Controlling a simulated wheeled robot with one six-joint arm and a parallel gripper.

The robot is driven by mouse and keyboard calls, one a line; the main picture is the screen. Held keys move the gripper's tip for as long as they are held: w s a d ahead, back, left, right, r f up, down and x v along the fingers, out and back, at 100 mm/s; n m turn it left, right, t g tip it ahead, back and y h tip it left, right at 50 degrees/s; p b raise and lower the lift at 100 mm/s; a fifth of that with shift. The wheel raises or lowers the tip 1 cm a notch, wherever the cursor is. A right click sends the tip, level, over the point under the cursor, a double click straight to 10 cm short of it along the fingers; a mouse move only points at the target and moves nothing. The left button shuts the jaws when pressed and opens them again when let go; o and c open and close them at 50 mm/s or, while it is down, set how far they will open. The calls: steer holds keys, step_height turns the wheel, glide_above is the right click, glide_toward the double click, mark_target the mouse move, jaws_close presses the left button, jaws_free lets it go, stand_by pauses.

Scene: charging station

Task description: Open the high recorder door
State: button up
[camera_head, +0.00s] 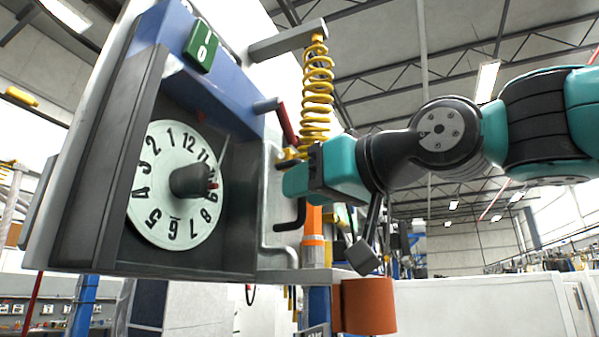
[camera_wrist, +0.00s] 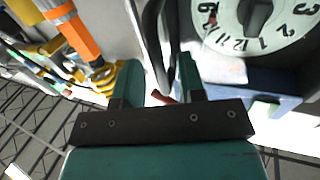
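The recorder (camera_head: 215,95) is a blue and dark grey box at the left of the head view. Its white numbered dial (camera_head: 160,205) is uncovered, with a dark knob in the middle. A dark grey panel (camera_head: 112,165), which looks like the recorder door, stands outward along the box's left side. My gripper (camera_head: 292,182) is to the right of the box, apart from that panel. In the wrist view my gripper (camera_wrist: 160,75) shows two teal fingers apart with nothing held between them. The dial (camera_wrist: 265,25) is at upper right there. The panel is not clearly visible there.
A red lever (camera_head: 287,122) and a yellow coiled hose (camera_head: 317,85) are close above my gripper. An orange cylinder (camera_head: 367,306) is below. The space right of my arm looks open.

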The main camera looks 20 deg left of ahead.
steer(key=shift+w+a, duration=0.25)
steer(key=shift+a, duration=0.35)
